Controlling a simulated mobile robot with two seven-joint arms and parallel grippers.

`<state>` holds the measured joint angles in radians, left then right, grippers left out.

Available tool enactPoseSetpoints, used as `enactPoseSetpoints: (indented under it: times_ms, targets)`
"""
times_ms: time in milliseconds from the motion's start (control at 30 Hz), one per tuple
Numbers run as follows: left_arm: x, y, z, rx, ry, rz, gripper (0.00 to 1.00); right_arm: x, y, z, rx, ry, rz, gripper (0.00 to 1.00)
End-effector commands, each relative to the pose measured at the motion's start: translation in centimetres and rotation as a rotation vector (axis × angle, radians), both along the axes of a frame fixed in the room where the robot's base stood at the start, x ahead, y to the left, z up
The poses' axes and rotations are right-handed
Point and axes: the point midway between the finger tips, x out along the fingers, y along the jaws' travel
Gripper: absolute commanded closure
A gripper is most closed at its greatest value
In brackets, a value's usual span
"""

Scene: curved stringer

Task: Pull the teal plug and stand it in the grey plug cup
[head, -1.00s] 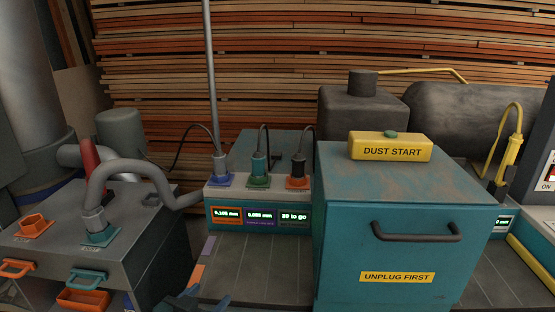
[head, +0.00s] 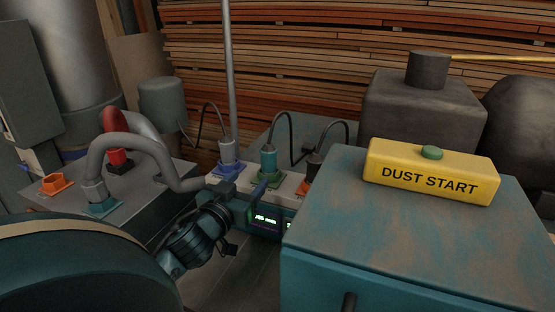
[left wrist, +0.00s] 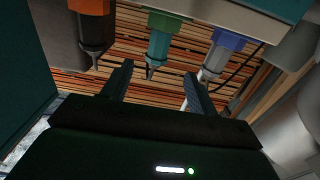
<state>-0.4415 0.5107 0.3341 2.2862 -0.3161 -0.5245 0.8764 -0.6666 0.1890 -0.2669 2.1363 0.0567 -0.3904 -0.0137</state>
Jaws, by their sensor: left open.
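The teal plug (head: 268,161) stands upright in the green socket (head: 264,181) on the panel, a dark cable rising from it. My left gripper (head: 241,190) is open and empty, close in front of the panel and apart from the plug as far as I can tell. In the left wrist view, the picture is upside down. The teal plug (left wrist: 158,46) lies beyond the gap between the open fingers (left wrist: 158,74). I cannot pick out the grey plug cup. My right gripper is not in view.
A grey plug (head: 227,152) in a blue socket and a black plug (head: 314,165) in an orange socket flank the teal one. The teal box (head: 400,235) with the yellow DUST START block (head: 430,172) stands close on the right. A grey hose (head: 150,150) curves at left.

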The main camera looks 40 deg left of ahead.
Motion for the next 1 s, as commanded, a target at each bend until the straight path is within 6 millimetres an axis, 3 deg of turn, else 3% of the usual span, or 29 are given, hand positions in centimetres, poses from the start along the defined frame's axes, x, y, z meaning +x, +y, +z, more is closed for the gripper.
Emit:
enactPoseSetpoints:
  times_ms: [300, 533, 800, 1000]
  targets:
    - [5.5, 1.7, 0.1, 0.002, 0.001, 0.000, 0.41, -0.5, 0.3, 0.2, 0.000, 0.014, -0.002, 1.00]
    - [7.0, 2.1, 0.3, 0.003, 0.001, 0.000, 0.41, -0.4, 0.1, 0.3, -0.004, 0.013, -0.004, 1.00]
    - [10.6, 3.0, 0.4, 0.001, 0.000, 0.000, 0.41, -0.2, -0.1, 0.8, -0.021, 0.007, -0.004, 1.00]
    - [11.4, 3.2, 0.3, 0.001, 0.001, -0.001, 0.41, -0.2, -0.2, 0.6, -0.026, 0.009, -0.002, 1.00]
